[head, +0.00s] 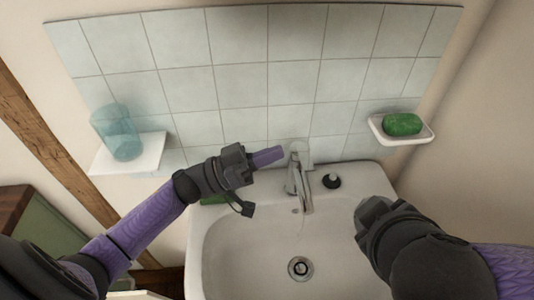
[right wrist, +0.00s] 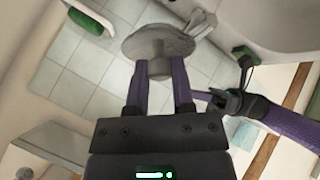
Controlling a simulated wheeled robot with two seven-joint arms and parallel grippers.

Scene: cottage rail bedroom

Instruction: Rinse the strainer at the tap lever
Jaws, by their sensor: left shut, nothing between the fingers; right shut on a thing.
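The strainer (right wrist: 158,42) is a grey round disc with a short stem in the right wrist view. My right gripper (right wrist: 160,72) is shut on its stem. In the head view my right wrist hides the strainer and the fingers. The tap (head: 297,180) stands at the back of the white basin, with its lever (head: 299,148) on top. My left gripper (head: 268,156) is shut and empty, its purple fingertips just left of the lever; I cannot tell whether they touch. A faint streak shows below the spout; I cannot tell whether it is water.
The basin (head: 225,250) has a drain (head: 298,268) in its floor. A small black knob-like thing (head: 331,181) stands on the ledge right of the tap. A green soap (head: 402,124) lies in a wall dish (head: 425,137). A blue glass (head: 118,134) stands on the left shelf (head: 150,150).

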